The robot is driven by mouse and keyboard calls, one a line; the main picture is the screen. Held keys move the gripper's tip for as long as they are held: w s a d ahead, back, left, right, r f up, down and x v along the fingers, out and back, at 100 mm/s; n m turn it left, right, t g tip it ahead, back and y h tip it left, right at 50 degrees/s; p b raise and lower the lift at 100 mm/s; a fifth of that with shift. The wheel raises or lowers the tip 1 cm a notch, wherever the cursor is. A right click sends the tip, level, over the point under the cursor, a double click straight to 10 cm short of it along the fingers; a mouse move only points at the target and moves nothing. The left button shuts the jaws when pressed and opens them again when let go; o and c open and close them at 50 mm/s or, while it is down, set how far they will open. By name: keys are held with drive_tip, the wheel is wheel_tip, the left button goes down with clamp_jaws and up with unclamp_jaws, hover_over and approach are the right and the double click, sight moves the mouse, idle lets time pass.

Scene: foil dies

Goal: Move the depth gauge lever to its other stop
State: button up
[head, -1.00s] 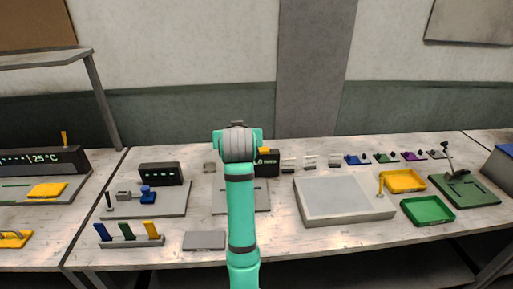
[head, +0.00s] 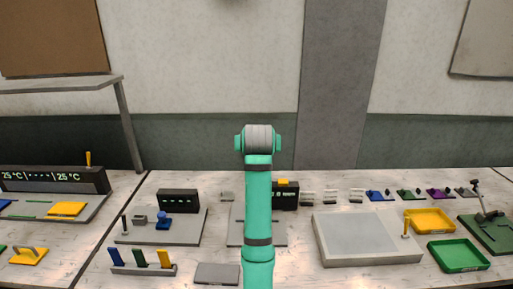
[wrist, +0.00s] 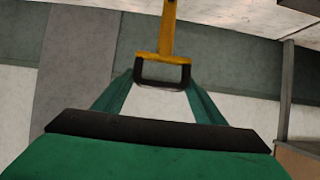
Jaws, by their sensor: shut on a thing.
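My gripper (wrist: 162,76) is in the wrist view, its dark fingertips closed around a yellow piece (wrist: 168,32) with a crossbar at the grip and a narrow bar running out of the top edge. I cannot tell whether this piece is the depth gauge lever. In the head view my own arm hides the gripper and part of a grey plate (head: 236,239). Beside the arm is a black display box (head: 291,199) with a yellow block (head: 284,182) on top. No lever is clearly identifiable as the depth gauge's.
Left of the arm are a grey fixture with a blue clamp (head: 163,224) and a rack of coloured levers (head: 143,271). To the right are a large grey slab (head: 366,238), yellow tray (head: 430,221), green tray (head: 458,254) and a green-based lever stand (head: 490,231). Small parts line the back.

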drive_tip(key=shift+w+d, duration=0.1)
drive_tip(key=shift+d, duration=0.3)
drive_tip(key=o, duration=1.2)
drive_tip(key=shift+w+f, duration=0.1)
drive_tip(key=shift+f, duration=0.05)
drive_tip(key=shift+a, duration=0.15)
drive_tip(key=shift+d, duration=0.2)
drive_tip(key=shift+s+a, duration=0.2)
drive_tip(key=shift+a, duration=0.4)
drive_tip(key=shift+s+d, duration=0.2)
drive_tip(key=shift+d, duration=0.05)
drive_tip(key=v, duration=1)
drive_tip(key=shift+s+a+r, duration=0.15)
drive_tip(key=shift+a+r, duration=0.15)
